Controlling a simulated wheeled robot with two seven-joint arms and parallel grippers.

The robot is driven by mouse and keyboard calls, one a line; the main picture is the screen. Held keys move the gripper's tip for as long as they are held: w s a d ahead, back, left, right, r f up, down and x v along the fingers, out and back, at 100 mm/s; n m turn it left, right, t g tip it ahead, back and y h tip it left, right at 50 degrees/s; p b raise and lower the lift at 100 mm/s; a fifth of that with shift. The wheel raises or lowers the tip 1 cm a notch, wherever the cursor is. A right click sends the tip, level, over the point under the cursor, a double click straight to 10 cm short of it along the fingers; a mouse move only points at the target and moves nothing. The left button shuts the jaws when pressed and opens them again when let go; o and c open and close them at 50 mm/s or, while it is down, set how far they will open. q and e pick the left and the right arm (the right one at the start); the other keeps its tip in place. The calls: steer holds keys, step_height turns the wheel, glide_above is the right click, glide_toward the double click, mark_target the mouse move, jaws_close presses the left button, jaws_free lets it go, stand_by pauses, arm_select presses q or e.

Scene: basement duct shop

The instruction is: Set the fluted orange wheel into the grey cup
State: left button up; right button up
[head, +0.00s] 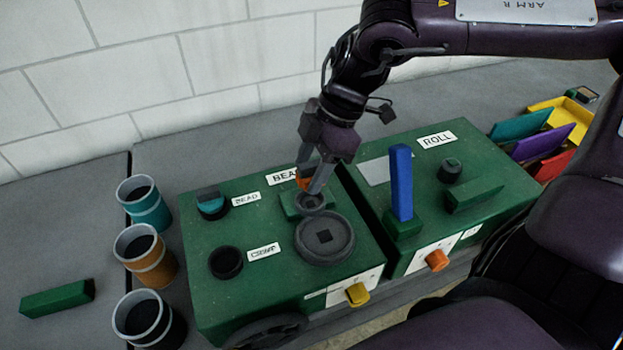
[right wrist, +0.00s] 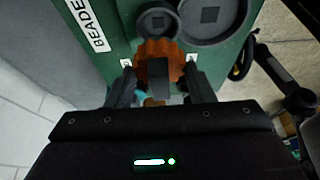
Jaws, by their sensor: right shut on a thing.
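The fluted orange wheel (head: 303,181) is between the fingers of my right gripper (head: 312,178), above the green beader box. The right wrist view shows its ribbed rim (right wrist: 160,50) between both fingertips (right wrist: 160,78). A small round grey cup (head: 310,202) with a dark square in its middle lies just below the fingertips. It shows just beyond the wheel in the right wrist view (right wrist: 157,21). The wheel appears apart from the cup, though the exact gap is hard to tell. My left gripper is not in view.
A larger round grey dish (head: 325,240) sits beside the small cup. A blue upright bar (head: 401,182) stands on the right green box (head: 470,150). Teal (head: 157,215), orange (head: 158,268) and black (head: 168,330) pots stand left. A green bar (head: 57,299) lies on the bench.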

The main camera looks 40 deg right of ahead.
steer(key=shift+f, duration=0.4)
steer(key=shift+s+a+f, duration=0.1)
steer(key=shift+a+f, duration=0.05)
steer(key=shift+f, duration=0.15)
step_height(320, 180, down, 4)
steer(key=shift+r+p, duration=0.25)
steer(key=shift+p, duration=0.1)
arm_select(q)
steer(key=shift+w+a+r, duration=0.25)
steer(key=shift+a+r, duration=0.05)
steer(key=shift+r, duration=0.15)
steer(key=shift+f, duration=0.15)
arm_select(e)
steer(key=shift+f+b, duration=0.15)
steer(key=shift+b, duration=0.15)
steer(key=o, duration=1)
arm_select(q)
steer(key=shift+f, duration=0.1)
arm_select(e)
steer(key=shift+o, duration=0.2)
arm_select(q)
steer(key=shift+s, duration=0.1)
